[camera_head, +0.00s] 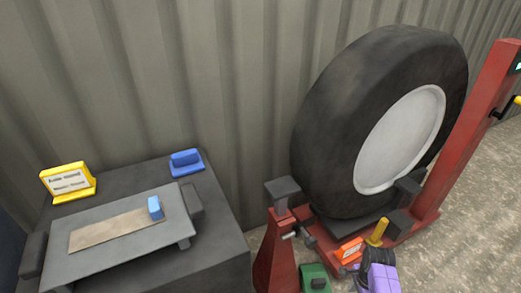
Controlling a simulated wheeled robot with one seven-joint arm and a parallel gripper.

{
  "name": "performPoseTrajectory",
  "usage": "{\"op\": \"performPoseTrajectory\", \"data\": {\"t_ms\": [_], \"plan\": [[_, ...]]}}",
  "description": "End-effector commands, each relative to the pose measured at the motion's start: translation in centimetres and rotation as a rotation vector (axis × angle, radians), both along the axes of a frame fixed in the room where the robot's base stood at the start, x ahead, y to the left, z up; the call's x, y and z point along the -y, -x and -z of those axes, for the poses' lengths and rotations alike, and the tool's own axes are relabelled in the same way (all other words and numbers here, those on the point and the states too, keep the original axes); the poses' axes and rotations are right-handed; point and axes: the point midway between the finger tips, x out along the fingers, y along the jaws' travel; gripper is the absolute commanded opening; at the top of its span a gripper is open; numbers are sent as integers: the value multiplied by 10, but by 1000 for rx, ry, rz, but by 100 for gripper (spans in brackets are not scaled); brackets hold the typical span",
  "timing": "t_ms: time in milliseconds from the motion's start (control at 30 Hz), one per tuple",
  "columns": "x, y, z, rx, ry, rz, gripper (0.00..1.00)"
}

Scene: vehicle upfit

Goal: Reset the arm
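My arm and my gripper do not show clearly anywhere in the head view, so I cannot see the arm's pose or what the gripper holds. A dark workbench (215,262) stands at the lower left, with a grey raised plate (100,262) on it. A tan strip (118,229) lies on the plate, and a small blue block (155,207) sits at the strip's right end. A yellow sign stand (69,182) and a blue holder (186,162) stand at the back of the bench.
A large tyre (325,125) with a pale hub (400,140) stands upright on a red lift (470,140). A red stand (278,250) is beside it. Green (315,278), orange (349,250) and purple (378,279) items crowd the lower right. A corrugated wall (190,70) closes the back.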

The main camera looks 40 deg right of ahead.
Motion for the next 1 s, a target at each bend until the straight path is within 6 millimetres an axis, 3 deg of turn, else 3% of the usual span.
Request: {"op": "performPoseTrajectory", "data": {"t_ms": [167,367,700,867,1000], "plan": [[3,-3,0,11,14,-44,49],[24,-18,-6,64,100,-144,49],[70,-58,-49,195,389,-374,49],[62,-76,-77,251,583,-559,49],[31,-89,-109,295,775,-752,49]]}}
